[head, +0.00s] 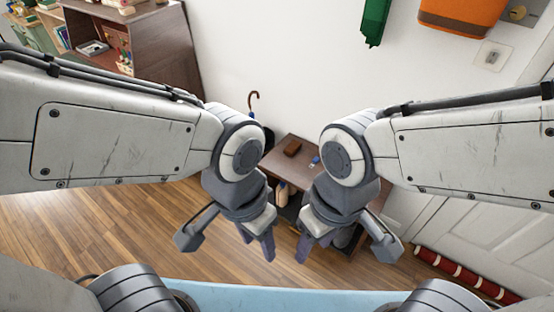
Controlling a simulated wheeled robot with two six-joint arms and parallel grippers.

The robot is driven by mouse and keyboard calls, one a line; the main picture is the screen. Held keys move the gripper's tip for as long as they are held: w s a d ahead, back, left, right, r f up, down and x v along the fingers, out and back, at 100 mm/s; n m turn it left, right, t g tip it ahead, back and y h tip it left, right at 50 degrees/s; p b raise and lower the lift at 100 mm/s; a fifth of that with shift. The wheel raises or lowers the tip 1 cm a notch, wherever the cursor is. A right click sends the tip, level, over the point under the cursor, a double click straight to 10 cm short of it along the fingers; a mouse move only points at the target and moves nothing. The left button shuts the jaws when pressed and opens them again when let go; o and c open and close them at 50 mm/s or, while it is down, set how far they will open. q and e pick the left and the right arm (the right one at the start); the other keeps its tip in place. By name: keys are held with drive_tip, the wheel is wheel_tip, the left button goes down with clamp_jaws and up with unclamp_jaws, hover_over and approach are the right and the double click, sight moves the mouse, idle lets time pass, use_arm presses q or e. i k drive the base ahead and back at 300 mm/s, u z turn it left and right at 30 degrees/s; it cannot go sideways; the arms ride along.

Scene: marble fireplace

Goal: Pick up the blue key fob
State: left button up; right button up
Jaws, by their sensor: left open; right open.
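A small blue object that looks like the key fob (315,161) lies on the brown table (276,155), between my two wrists in the head view. It is partly close behind my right wrist in the picture, and its details are too small to make out. My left gripper (257,244) is open and points down, lower in the picture and left of the fob. My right gripper (313,245) is open and also points down, below the fob in the picture. Both grippers appear empty and apart from the fob. My arms hide much of the table.
A brown wallet-like item (293,147) lies on the table left of the fob. An umbrella handle (254,98) rises left of the table. A dark wooden cabinet (150,45) stands at upper left. A red roll (465,275) lies by the white door (490,220). Wooden floor (110,235) is open at left.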

sight(316, 159)
drive_tip(key=u, duration=0.05)
drive_tip(key=i, duration=1.65)
